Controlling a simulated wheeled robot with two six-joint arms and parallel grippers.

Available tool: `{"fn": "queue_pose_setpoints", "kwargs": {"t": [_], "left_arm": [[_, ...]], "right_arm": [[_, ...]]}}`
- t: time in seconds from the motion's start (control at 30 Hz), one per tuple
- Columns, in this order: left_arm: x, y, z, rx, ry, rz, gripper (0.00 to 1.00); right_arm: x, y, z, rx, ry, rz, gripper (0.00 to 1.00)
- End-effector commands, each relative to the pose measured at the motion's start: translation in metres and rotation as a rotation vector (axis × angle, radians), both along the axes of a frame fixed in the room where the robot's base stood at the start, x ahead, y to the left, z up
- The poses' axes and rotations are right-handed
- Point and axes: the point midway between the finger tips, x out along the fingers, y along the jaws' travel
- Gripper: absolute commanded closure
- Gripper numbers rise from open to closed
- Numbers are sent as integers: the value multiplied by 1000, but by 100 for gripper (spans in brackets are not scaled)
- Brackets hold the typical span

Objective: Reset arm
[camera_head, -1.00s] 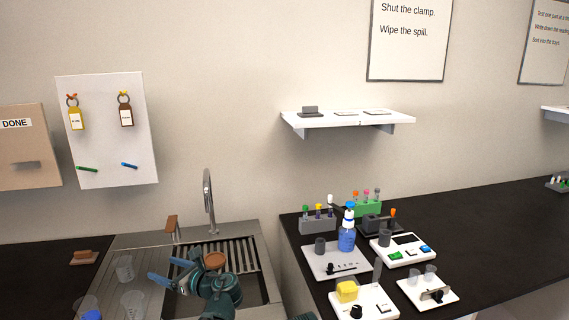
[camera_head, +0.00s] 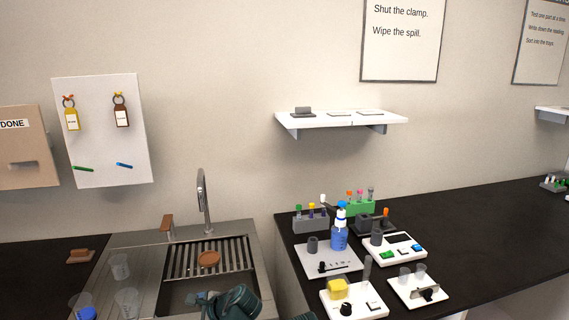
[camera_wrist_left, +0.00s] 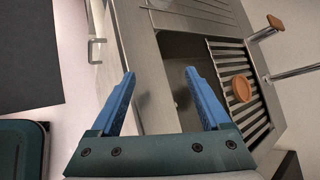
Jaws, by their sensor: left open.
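My left gripper (camera_wrist_left: 165,100) shows in the left wrist view with its two blue fingers spread apart and nothing between them. It is above the front part of the steel sink (camera_wrist_left: 178,60). In the head view my left arm shows at the bottom edge, low over the sink (camera_head: 256,262); its fingers are mostly hidden there. My right gripper is not in view; only a small teal piece of mine shows at the bottom edge.
Clear cups (camera_head: 120,267) stand left of the basin. A brown round piece (camera_head: 209,259) lies on the drain rack. A blue spray bottle (camera_head: 339,232), a yellow sponge (camera_head: 338,289) and tube racks (camera_head: 311,223) crowd the right counter. A shelf (camera_head: 341,121) hangs above.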

Motion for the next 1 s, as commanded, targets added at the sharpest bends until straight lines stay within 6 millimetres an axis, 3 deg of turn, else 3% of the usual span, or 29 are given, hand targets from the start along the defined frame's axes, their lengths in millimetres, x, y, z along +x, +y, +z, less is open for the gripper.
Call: {"fn": "queue_pose_setpoints", "kwargs": {"t": [0.23, 0.4, 0.5, 0.67, 1.0], "left_arm": [[-72, -90, -56, -516, -112, 395, 20], [-121, -149, -75, -748, -96, 689, 20], [-141, -172, -78, -818, -74, 814, 20], [-155, -188, -80, -861, -54, 908, 20], [-156, -189, -80, -864, -53, 917, 20]], "right_arm": [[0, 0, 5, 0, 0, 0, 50], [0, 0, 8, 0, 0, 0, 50], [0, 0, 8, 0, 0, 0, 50], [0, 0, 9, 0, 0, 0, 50], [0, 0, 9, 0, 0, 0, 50]]}}
